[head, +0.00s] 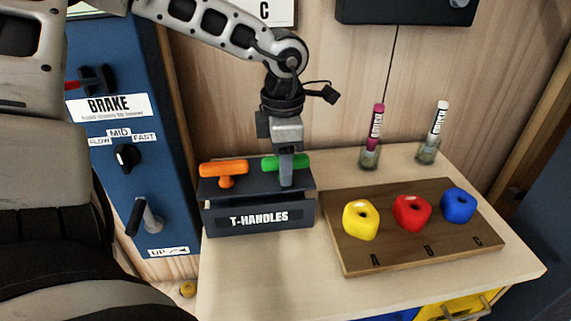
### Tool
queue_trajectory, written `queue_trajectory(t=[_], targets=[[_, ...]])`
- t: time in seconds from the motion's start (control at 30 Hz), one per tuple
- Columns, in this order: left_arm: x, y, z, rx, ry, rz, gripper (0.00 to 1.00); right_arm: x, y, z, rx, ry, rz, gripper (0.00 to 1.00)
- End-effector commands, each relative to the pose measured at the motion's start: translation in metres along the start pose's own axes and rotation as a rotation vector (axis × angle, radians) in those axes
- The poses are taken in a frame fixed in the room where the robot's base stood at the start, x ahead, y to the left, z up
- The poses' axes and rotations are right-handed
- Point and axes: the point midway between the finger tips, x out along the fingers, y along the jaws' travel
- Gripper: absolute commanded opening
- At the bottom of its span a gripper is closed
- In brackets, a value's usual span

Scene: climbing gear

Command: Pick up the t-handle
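A dark box labelled "T-HANDLES" (258,216) stands at the left of the pale table. An orange t-handle (224,170) sits upright in its left part. A green t-handle (271,162) sits in its right part. My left gripper (286,178) points straight down at the green t-handle, with a finger in front of its crossbar. The far finger is hidden, so I cannot tell whether the gripper is closed on it. The green handle's stem is hidden too. My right gripper is not in view.
A wooden board (405,250) to the right holds yellow (361,221), red (412,213) and blue (458,206) holds. Two markers (374,135) (438,133) stand in glass cups behind it. A blue brake panel (120,190) is at the left. The table front is clear.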

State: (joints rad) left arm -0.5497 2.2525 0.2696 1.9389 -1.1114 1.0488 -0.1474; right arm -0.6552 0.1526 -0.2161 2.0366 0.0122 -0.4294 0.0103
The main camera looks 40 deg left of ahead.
Motion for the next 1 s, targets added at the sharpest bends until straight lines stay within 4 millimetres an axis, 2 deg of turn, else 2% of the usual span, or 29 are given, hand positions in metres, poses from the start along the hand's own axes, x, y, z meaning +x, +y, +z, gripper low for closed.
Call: queue_trajectory(t=[0.03, 0.17, 0.47, 0.67, 0.87, 1.0], targets=[[0.000, 0.000, 0.000, 0.000, 0.000, 0.000, 0.36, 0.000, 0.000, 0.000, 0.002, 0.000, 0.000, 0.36], [0.000, 0.000, 0.000, 0.000, 0.000, 0.000, 0.00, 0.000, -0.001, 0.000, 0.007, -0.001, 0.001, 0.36], [-0.001, 0.000, 0.000, 0.001, -0.001, 0.001, 0.00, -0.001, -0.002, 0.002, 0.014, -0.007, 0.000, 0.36], [-0.012, 0.001, 0.001, 0.001, -0.004, 0.005, 0.00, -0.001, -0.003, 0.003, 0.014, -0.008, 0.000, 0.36], [-0.043, 0.001, 0.002, -0.001, -0.005, 0.006, 0.00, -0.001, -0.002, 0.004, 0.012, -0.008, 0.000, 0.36], [-0.072, 0.001, 0.001, -0.001, -0.005, 0.007, 0.00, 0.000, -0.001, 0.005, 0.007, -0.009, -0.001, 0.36]])
